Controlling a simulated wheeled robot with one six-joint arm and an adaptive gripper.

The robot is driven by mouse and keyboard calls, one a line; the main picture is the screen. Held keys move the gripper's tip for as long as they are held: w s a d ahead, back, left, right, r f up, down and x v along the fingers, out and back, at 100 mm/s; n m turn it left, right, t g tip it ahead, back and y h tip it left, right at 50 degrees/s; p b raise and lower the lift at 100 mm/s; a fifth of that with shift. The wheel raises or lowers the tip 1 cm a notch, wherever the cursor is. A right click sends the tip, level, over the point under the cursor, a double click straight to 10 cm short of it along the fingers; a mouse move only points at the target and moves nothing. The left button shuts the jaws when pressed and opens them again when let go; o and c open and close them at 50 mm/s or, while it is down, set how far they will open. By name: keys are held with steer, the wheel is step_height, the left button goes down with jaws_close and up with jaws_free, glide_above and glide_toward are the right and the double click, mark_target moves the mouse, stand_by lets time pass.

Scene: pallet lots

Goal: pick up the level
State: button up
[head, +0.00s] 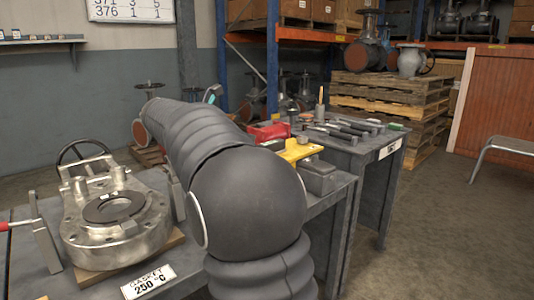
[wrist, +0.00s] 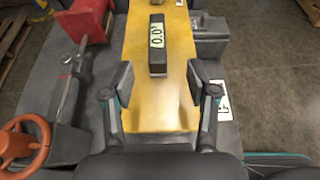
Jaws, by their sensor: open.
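The level is a short dark bar with a pale "0.0" display (wrist: 157,45), lying lengthwise on a yellow plate (wrist: 160,110) in the wrist view. My gripper (wrist: 160,84) is open and empty, its two fingers apart over the yellow plate. The near end of the level lies just beyond the fingertips, roughly centred between them. I cannot tell the height of the fingers above the plate. In the head view my arm hides most of the plate, and only its yellow end (head: 298,150) shows; I cannot make out the level there clearly.
A red vise (wrist: 88,20) stands left of the plate and a grey block (wrist: 210,38) right of it. An orange handwheel (wrist: 25,140) is at lower left. A metal valve body (head: 118,215) sits on the bench. Several tools (head: 345,130) lie on the farther bench.

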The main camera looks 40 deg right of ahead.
steer(key=x, duration=0.7)
steer(key=shift+d+f+b, duration=0.1)
steer(key=shift+d+b, duration=0.2)
steer(key=shift+w+b+x, duration=0.15)
steer(key=shift+x, duration=1.2)
steer(key=shift+w+b+x, duration=0.15)
steer(key=shift+x, duration=1.15)
jaws_close()
